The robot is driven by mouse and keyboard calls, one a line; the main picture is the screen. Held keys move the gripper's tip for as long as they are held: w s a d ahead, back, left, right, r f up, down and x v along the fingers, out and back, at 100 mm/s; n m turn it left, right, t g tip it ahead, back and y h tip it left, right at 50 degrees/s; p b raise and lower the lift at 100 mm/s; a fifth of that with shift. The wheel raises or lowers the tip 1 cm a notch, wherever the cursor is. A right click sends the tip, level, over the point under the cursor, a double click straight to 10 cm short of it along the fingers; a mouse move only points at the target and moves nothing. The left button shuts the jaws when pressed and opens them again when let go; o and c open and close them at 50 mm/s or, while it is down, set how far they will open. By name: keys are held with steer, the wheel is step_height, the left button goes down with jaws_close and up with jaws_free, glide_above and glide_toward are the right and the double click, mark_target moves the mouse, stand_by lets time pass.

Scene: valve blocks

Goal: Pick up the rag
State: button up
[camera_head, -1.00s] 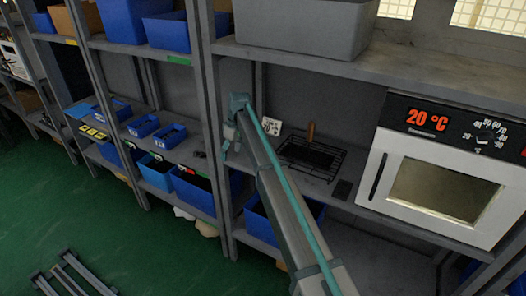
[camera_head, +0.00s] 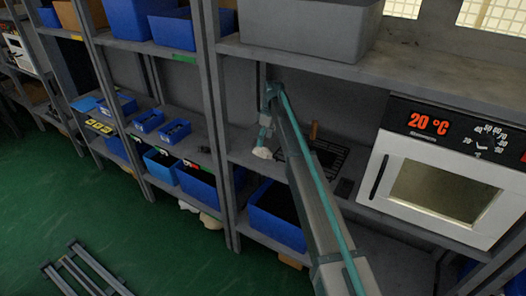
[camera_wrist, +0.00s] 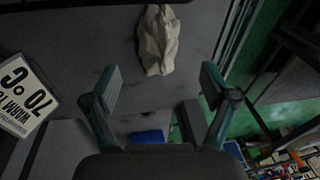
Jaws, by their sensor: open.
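A crumpled off-white rag (camera_wrist: 158,40) lies on the grey shelf near its edge in the wrist view. It also shows as a small pale lump (camera_head: 262,153) in the camera_head view, just below the end of my arm. My gripper (camera_wrist: 158,87) is open, with its two fingers apart and nothing between them. The rag lies beyond the fingertips, roughly centred between them in the picture. In the camera_head view my gripper (camera_head: 265,137) is small and points down over the shelf edge; its fingers are hard to make out.
A temperature sign (camera_wrist: 25,98) is left of my gripper. A black wire rack (camera_head: 328,158) with a wooden handle (camera_head: 314,130) stands right of my arm, then a white oven (camera_head: 440,185). A blue bin (camera_head: 277,229) is below. A shelf post (camera_head: 217,150) is close on the left.

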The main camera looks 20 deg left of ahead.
mark_target(264, 147)
steer(key=shift+s+a+f+p, duration=0.1)
steer(key=shift+f+p, duration=0.3)
steer(key=shift+f, duration=0.7)
steer(key=shift+s+a+f+p, duration=0.1)
steer(key=shift+f+p, duration=0.25)
steer(key=shift+f, duration=0.75)
steer(key=shift+d, duration=0.1)
steer(key=c, duration=1.2)
steer(key=shift+r, duration=0.1)
steer(key=shift+r, duration=0.35)
steer(key=s+d+r+b, duration=0.5)
steer(key=s+d+r, duration=0.3)
steer(key=s+r, duration=0.3)
steer(key=shift+s+d+r, duration=0.15)
steer(key=shift+r, duration=0.45)
